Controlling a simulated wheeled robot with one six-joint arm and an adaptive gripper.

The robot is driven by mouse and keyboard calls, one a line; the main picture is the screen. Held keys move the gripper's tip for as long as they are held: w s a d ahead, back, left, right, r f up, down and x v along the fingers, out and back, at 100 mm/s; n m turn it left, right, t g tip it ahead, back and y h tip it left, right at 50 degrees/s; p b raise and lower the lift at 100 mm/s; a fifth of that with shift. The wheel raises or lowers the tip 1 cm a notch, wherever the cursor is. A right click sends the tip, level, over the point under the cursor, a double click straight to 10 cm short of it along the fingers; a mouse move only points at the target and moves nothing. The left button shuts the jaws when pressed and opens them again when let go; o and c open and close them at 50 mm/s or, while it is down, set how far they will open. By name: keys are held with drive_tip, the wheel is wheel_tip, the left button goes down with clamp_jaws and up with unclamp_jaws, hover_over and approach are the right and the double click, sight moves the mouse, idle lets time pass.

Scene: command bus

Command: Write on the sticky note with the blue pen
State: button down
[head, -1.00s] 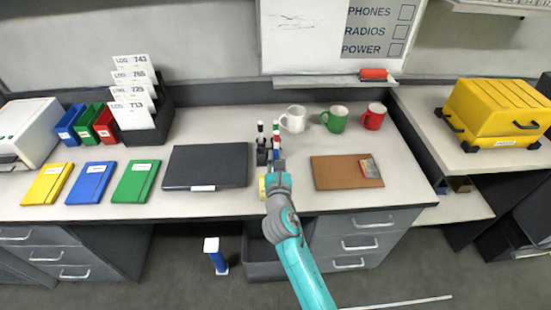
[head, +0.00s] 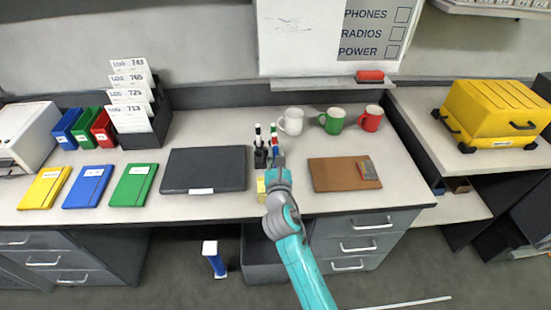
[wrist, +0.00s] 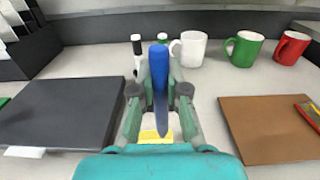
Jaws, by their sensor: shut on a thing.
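The blue pen (wrist: 160,70) is upright between the fingers of my gripper (wrist: 160,92) in the wrist view, its dark tapered end pointing down. My gripper (head: 275,162) is shut on it, at the front of the desk by the pen holder. The yellow sticky note (head: 261,190) lies near the desk's front edge, just left of my gripper in the head view. In the wrist view the note (wrist: 155,136) shows low between the fingers, partly hidden by my gripper. Whether the pen touches it cannot be told.
A dark pen holder (head: 261,157) with other pens stands just behind my gripper. White (head: 291,121), green (head: 332,121) and red (head: 371,118) mugs stand at the back. A closed dark laptop (head: 205,169) lies left and a brown board (head: 335,174) right.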

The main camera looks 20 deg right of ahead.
sight(276, 146)
drive_tip(key=shift+r, duration=2.4)
